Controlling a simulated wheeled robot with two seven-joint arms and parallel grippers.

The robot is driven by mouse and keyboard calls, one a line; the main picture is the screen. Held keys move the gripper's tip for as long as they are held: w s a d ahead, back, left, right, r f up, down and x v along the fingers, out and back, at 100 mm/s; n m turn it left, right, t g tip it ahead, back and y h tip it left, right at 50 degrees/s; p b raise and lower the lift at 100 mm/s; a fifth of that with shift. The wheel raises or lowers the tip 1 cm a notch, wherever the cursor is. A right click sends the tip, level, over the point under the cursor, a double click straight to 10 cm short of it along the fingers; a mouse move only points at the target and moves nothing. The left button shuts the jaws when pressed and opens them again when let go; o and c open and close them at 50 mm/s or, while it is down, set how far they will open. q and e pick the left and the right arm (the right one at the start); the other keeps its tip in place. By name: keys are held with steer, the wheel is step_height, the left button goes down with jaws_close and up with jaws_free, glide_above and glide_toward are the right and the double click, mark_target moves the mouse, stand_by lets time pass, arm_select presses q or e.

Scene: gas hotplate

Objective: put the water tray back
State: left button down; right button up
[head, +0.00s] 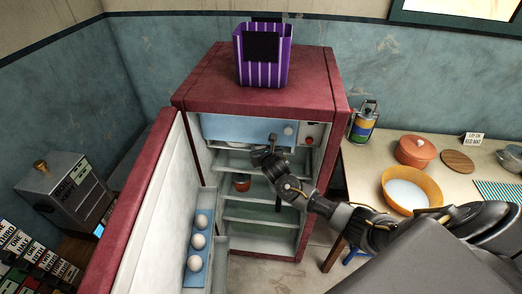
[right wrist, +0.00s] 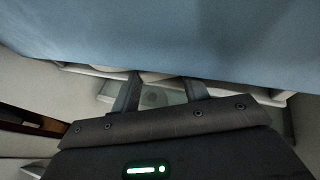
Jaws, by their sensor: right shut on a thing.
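My right gripper (head: 270,152) is inside the open fridge, just below the light blue freezer flap (head: 235,130). In the right wrist view its two fingers (right wrist: 160,92) reach up to a thin pale edge, which looks like the front of the water tray (right wrist: 245,90), right under the blue flap (right wrist: 170,30). The gripper is shut on this edge; the finger contact is mostly hidden. How far in the tray sits cannot be told. My left gripper is not in view.
The fridge door (head: 150,215) stands open at left, with eggs (head: 197,242) in its rack. A red pot (head: 241,182) sits on a shelf below. A purple striped bin (head: 262,55) stands on top. The table (head: 365,165) at right holds an orange bowl (head: 410,190) and a lidded pot (head: 415,150).

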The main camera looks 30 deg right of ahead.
steer(key=shift+s+a+r, duration=0.1)
steer(key=shift+s+r, duration=0.1)
steer(key=shift+r, duration=0.05)
steer(key=o, duration=0.9)
steer(key=shift+w+f, duration=0.2)
steer(key=shift+f, duration=0.1)
steer(key=shift+o, duration=1.1)
steer(key=shift+w+f, duration=0.1)
steer(key=shift+w, duration=0.05)
steer(key=shift+o, duration=0.9)
steer(key=shift+r, duration=0.35)
steer(key=shift+s, duration=0.5)
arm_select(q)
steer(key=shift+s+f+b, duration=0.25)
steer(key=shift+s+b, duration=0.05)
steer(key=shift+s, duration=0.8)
arm_select(e)
steer(key=v, duration=1.1)
